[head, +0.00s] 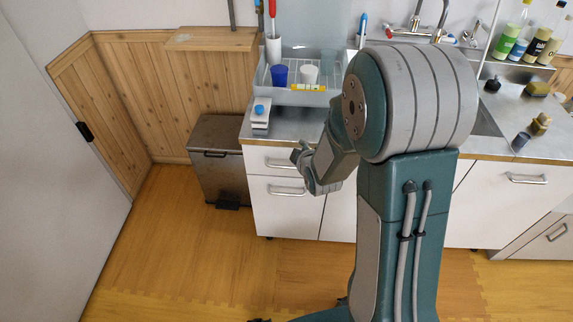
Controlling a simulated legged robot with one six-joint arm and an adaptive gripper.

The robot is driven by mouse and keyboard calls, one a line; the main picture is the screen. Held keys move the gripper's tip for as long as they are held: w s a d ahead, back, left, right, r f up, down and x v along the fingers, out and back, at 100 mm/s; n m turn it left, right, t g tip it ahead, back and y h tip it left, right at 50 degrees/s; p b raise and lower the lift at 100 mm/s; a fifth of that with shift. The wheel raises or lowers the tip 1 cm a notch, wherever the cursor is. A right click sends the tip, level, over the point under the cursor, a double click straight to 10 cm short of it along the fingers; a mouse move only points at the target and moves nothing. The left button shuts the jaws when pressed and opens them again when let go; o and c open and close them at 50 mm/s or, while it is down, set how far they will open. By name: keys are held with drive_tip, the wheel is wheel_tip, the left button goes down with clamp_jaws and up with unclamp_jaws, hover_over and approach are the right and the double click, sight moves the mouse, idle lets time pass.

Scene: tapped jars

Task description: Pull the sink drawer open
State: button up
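The sink cabinet has a white upper drawer (258,161) at its left end, just under the steel counter. Its bar handle (279,165) is partly in view, and the drawer front looks flush with the cabinet. A second white front with a bar handle (287,191) is below it. My gripper (299,156) is in front of the right part of the upper drawer, close to the right end of its handle. I cannot tell whether it touches the handle. The gripper is small, and my arm covers part of this area, so its finger opening does not show.
A grey pedal bin (219,160) stands left of the cabinet. A dish rack (259,92) with cups and a small blue-topped item (260,115) sit on the counter. Several bottles stand at the back right. The wooden floor (190,265) before the drawers is clear.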

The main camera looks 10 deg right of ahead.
wheel_tip(320, 180, down, 8)
drive_tip(key=n+t, duration=0.2)
drive_tip(key=n, duration=0.1)
drive_tip(key=n+t+y, duration=0.1)
drive_tip(key=n+t, duration=0.1)
drive_tip(key=n, duration=0.1)
approach(287, 167)
drive_tip(key=w, duration=0.3)
drive_tip(key=w+f, duration=0.1)
drive_tip(key=w, duration=0.3)
drive_tip(key=w+f, duration=0.1)
drive_tip(key=w, duration=0.2)
drive_tip(key=shift+w+a+f, duration=0.1)
drive_tip(key=shift+w+a, duration=0.15)
drive_tip(key=shift+a, duration=0.05)
drive_tip(key=shift+c, duration=0.3)
clamp_jaws()
